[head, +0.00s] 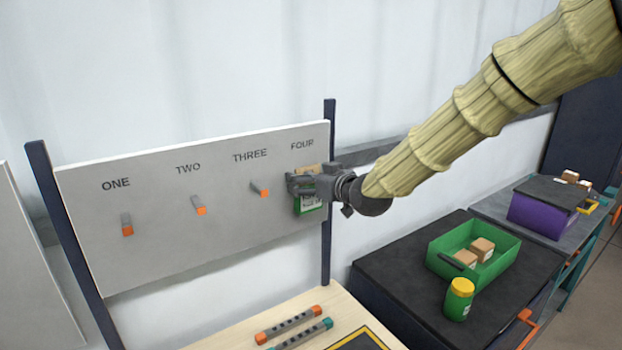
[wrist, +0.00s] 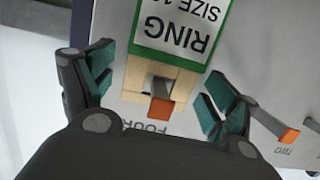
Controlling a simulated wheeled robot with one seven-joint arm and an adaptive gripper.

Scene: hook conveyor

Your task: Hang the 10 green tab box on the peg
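The green tab box (head: 308,205) is at peg FOUR on the grey board, partly hidden by my gripper (head: 300,184) in the head view. In the wrist view the box (wrist: 182,30) has a green-edged white label reading RING SIZE 10, upside down, and a tan tab (wrist: 135,82) with a hole. The orange-tipped grey peg FOUR (wrist: 161,106) shows through this hole, its tip on the near side of the tab. My gripper's fingers stand wide apart on either side of the tab, with gaps to it.
Pegs ONE (head: 127,226), TWO (head: 198,206) and THREE (head: 260,190) are empty. Below are a wooden table (head: 222,340) with dark bars, and a black table with a green bin (head: 440,264) of boxes and a yellow-lidded jar (head: 459,300).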

